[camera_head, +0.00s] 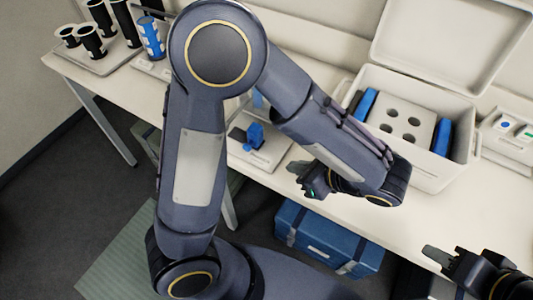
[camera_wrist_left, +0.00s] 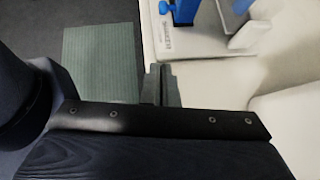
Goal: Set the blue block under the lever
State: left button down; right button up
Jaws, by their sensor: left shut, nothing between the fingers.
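A blue piece (camera_head: 255,135), which looks like the blue block, stands on a pale base plate (camera_head: 270,157) on the bench. It is partly in view at the top of the left wrist view (camera_wrist_left: 184,10), beside a grey metal plate (camera_wrist_left: 236,14) that may be the lever. Whether the block lies under it I cannot tell. My left gripper (camera_head: 303,176) is shut and empty, to the right of the base plate in the head view. Its fingertips (camera_wrist_left: 160,75) are apart from the base in the wrist view. My right gripper (camera_head: 440,258) is at the lower right, partly cut off, its opening unclear.
An open white box (camera_head: 425,165) with a holed insert and blue packs stands on the bench at right. Black containers (camera_head: 95,42) and a blue one (camera_head: 151,38) stand at upper left. A blue case (camera_head: 320,240) sits below the bench. My left arm hides part of the bench.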

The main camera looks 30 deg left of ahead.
aim_at(252, 139)
pick_arm(q)
jog(key=p+x, duration=0.1)
jog(key=x, duration=0.8)
jog(key=shift+s+a, duration=0.1)
jog(key=shift+a, duration=0.05)
jog(key=a, duration=0.1)
jog(key=w+a+p, duration=0.1)
jog(key=a, duration=0.1)
jog(key=shift+a, duration=0.2)
jog(key=shift+w+a, duration=0.1)
jog(key=shift+a, duration=0.4)
jog(key=a, duration=0.7)
jog(key=shift+w+b, duration=0.25)
jog(key=shift+b, duration=0.15)
jog(key=shift+d, duration=0.1)
